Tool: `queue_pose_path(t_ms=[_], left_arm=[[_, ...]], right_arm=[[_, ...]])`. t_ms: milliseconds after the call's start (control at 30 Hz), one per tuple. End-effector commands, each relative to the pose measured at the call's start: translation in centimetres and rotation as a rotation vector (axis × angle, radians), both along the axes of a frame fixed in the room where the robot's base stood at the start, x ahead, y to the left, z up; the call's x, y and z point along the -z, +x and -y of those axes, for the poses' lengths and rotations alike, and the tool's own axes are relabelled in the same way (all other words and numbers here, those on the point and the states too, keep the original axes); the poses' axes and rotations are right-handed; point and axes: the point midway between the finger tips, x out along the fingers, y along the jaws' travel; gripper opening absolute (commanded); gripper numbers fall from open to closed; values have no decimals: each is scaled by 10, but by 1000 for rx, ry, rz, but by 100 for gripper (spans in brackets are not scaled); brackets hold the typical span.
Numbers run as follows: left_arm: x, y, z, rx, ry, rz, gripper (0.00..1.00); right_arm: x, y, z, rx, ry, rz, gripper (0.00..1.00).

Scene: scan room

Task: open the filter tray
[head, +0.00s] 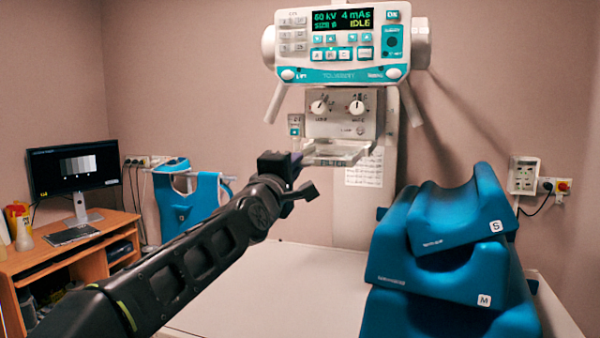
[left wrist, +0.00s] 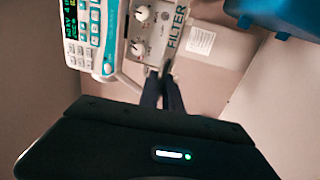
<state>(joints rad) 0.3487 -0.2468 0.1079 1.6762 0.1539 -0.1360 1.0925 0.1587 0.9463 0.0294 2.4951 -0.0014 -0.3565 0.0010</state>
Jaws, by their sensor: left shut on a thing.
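The filter tray (head: 338,153) is a pale, flat piece under the collimator box (head: 343,115), below the X-ray head. My left gripper (head: 300,165) reaches in from the left and is at the tray's left front side. Its jaws are shut on the filter tray; the gripper hides the exact spot of contact. In the left wrist view the dark fingers (left wrist: 163,76) are close together, with their tips at the pale unit beside the FILTER lettering (left wrist: 177,28). How far the tray stands out cannot be told. My right gripper is not in view.
The control panel (head: 342,45) reads IDLE above the collimator. A white table (head: 270,285) spreads below my arm. Blue positioning cushions (head: 440,265) are stacked at the right. A desk with a monitor (head: 75,170) and blue aprons (head: 187,200) stand at the left.

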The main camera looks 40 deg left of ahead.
Motion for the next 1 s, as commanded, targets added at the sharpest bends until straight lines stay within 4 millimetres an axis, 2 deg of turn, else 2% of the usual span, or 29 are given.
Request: queue_pose_path(t_ms=[133, 467, 500, 733, 1000], left_arm=[[2, -6, 2, 0, -1, -3, 0], [1, -6, 2, 0, -1, -3, 0], [1, -6, 2, 0, -1, -2, 11], [1, -6, 2, 0, -1, -2, 30], [0, -7, 2, 0, 0, -1, 31]], right_arm=[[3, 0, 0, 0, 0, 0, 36], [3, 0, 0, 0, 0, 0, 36], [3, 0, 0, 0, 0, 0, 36], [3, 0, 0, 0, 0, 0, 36], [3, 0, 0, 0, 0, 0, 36]])
